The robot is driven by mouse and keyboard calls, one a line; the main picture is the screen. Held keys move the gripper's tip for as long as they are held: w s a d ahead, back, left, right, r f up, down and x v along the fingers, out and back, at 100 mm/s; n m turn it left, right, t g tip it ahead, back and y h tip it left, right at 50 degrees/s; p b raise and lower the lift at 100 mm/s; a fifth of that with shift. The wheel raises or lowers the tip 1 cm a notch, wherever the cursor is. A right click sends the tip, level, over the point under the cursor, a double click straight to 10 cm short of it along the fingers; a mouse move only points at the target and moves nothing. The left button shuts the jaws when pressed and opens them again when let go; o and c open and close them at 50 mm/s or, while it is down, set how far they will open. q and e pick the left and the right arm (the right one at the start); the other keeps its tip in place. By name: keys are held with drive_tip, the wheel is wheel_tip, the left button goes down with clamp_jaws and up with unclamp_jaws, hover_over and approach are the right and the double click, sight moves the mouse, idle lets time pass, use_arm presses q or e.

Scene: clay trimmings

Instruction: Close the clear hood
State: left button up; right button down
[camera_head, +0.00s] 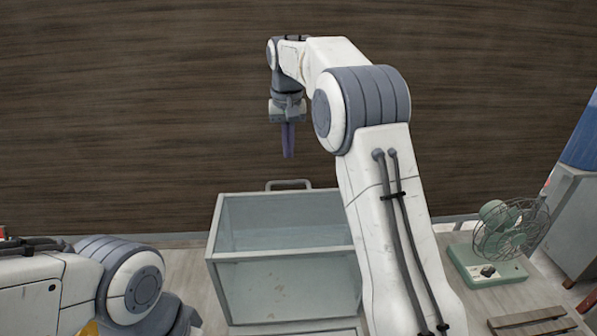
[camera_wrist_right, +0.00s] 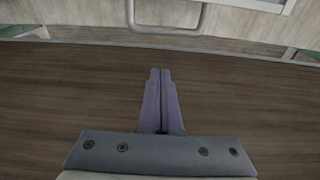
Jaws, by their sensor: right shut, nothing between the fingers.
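The clear hood (camera_head: 283,218) is a glass-sided box with a grey frame, seen in the head view below my right gripper. A grey bar handle (camera_head: 288,184) stands at its far top edge; a grey handle also shows at the top of the right wrist view (camera_wrist_right: 166,29). I cannot tell for sure whether the hood is open or closed. My right gripper (camera_head: 288,154) points down above the handle, apart from it. Its purple fingers (camera_wrist_right: 160,72) are together with nothing between them. My left arm shows at the lower left, but its gripper is not visible.
A green fan (camera_head: 497,233) stands on the wooden table at the right, with a grey cabinet (camera_head: 575,225) beyond it. A dark wood wall (camera_head: 130,110) rises behind the hood. My right arm covers the hood's right side.

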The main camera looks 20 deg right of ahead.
wheel_tip(320, 180, down, 9)
drive_tip(key=w+p, duration=0.1)
drive_tip(key=s+r, duration=0.1)
drive_tip(key=s+a+r+p, duration=0.1)
drive_tip(key=s, duration=0.1)
drive_tip(key=shift+s+r, duration=0.15)
drive_tip(key=shift+r, duration=0.05)
